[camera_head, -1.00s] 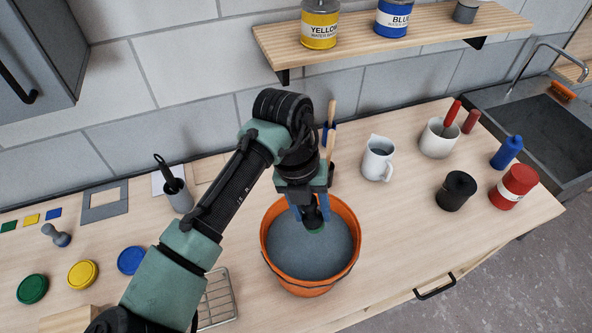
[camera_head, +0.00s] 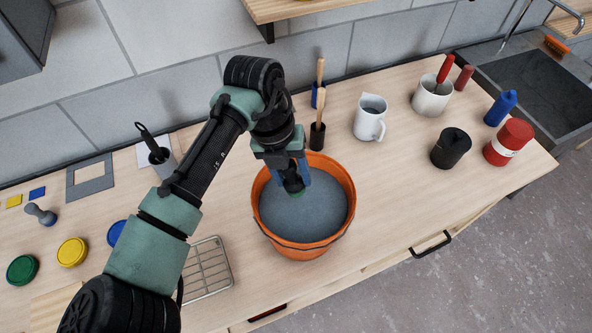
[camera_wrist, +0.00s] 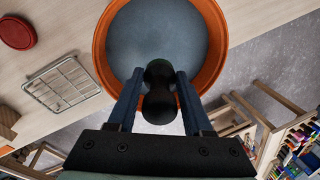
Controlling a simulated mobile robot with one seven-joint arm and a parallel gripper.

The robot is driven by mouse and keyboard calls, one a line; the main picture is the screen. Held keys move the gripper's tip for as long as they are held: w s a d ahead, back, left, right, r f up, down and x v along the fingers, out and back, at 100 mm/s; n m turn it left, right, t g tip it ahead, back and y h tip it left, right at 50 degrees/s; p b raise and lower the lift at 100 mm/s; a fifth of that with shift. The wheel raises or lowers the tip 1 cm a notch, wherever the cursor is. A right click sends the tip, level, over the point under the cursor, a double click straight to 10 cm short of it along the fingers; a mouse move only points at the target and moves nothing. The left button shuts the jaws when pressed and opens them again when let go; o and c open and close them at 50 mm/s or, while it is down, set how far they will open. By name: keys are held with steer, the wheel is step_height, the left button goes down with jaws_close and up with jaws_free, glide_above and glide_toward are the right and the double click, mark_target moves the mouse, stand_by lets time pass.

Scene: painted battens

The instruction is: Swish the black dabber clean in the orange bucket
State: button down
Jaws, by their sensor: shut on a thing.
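My gripper (camera_head: 296,180) is shut on the black dabber (camera_wrist: 158,88), between its two blue fingers. The dabber points down into the mouth of the orange bucket (camera_head: 263,222), left of its middle and toward the back. A trace of green shows at the dabber's lower end in the head view. The bucket holds grey-blue water (camera_head: 318,212) and also shows in the wrist view (camera_wrist: 101,45). I cannot tell whether the dabber's tip touches the water.
A wire rack (camera_head: 207,268) lies left of the bucket. Behind it stand a black-based wooden-handled tool (camera_head: 317,136) and a white jug (camera_head: 369,118). A black pot (camera_head: 451,148) and red can (camera_head: 508,142) stand to the right.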

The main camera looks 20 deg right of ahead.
steer(key=shift+a+f, duration=0.1)
steer(key=shift+f, duration=0.5)
step_height(320, 180, down, 8)
steer(key=d+b, duration=0.1)
steer(key=b, duration=0.6)
steer(key=shift+s+d+f+b, duration=0.25)
steer(key=shift+s+d+b, duration=0.05)
steer(key=shift+s+d, duration=0.05)
steer(key=shift+w, duration=0.1)
